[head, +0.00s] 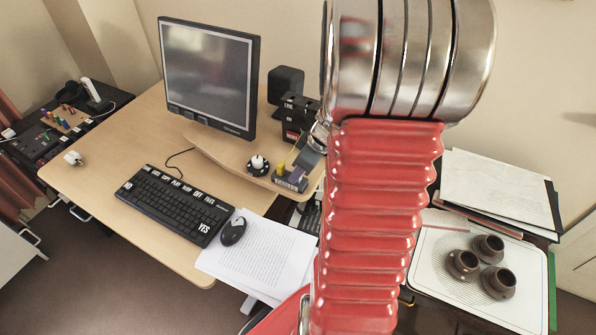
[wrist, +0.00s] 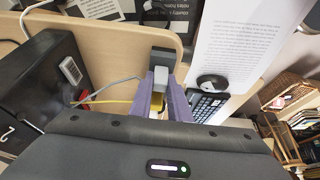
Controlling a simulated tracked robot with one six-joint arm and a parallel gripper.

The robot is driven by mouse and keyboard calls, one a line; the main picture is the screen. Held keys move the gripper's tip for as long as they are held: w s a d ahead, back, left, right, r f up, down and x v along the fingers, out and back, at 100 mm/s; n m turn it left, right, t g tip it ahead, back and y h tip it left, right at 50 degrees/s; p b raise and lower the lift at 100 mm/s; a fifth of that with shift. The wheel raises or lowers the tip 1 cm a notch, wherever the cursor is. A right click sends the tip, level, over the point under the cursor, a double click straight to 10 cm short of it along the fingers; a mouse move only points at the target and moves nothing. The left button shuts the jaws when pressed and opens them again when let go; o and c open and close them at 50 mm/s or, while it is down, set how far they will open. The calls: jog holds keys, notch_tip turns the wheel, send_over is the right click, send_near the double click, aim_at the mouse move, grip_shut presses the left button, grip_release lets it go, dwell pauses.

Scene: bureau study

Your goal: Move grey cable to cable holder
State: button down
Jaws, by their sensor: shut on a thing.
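The cable holder (head: 291,184) is a small dark grey block on the raised stand at the desk's right end. It also shows in the wrist view (wrist: 162,56), just beyond my fingertips. My gripper (head: 312,158) is right over the holder; in the wrist view its purple fingers (wrist: 163,92) are shut on the grey cable's plug (wrist: 160,76). The grey cable (wrist: 112,86) runs off to the left. A yellow cable (wrist: 112,100) runs beside it, with a yellow part between the fingers. Whether the grey plug touches the holder is unclear.
A white-topped dark knob (head: 258,165) stands left of the holder. The monitor (head: 208,75) and black boxes (head: 297,112) stand behind. The keyboard (head: 175,203), mouse (head: 233,231) and paper (head: 262,258) lie in front. My arm hides much of the middle.

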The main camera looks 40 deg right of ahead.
jog(key=c, duration=1.6)
grip_release()
jog(key=shift+r, duration=0.15)
jog(key=v, duration=1.3)
jog(key=shift+s+r, duration=0.15)
jog(key=shift+r, duration=0.05)
jog(key=s+a+r+m, duration=0.1)
jog(key=a+r, duration=0.1)
jog(key=a, duration=0.7)
jog(key=s+a+r+m+t+h, duration=0.1)
jog(key=a+r, duration=0.1)
jog(key=a, duration=0.7)
jog(key=s+a+r+m, duration=0.2)
jog(key=a+r, duration=0.1)
jog(key=a, duration=0.6)
jog(key=shift+a+h, duration=0.1)
jog(key=shift+h, duration=0.2)
